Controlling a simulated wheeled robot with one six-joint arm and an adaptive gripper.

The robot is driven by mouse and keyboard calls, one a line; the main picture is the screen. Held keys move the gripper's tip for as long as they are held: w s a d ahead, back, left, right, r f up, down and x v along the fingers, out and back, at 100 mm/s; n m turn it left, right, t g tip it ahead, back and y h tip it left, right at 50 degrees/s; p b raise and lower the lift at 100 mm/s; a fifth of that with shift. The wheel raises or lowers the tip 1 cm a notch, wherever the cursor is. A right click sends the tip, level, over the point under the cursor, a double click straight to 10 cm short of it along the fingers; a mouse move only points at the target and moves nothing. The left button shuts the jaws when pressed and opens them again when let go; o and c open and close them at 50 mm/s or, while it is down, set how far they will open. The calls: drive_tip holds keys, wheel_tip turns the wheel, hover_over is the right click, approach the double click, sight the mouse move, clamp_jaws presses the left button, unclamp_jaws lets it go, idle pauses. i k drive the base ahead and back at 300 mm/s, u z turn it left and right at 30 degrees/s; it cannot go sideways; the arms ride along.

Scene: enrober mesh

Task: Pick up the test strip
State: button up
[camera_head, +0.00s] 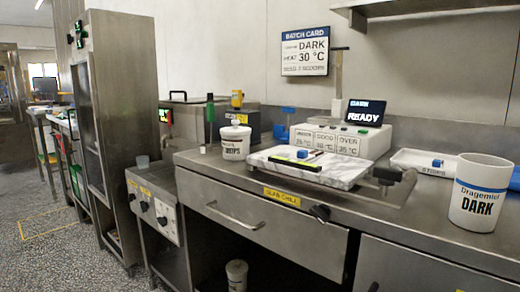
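A white lidded tub (235,141) stands on the steel counter left of the marble slab. Its label is partly legible and seems to end in "STRIPS". A white marble slab (345,172) lies on the counter in the middle. On it are a black and yellow flat tool (295,164), a small blue block (302,154) and a small thin reddish piece (315,156). I cannot tell whether that thin piece is the test strip; no strip is clearly identifiable. My gripper is not in view.
A white instrument (340,141) with a "READY" display (366,112) stands behind the slab. A white "Dragemiel DARK" tub (480,193) is at the right, near a white tray (422,162). A tall steel cabinet (122,130) stands at left. The floor (60,245) at lower left is clear.

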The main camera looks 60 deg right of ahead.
sight(303, 155)
drive_tip(key=i, duration=2.4)
drive_tip(key=z, duration=4)
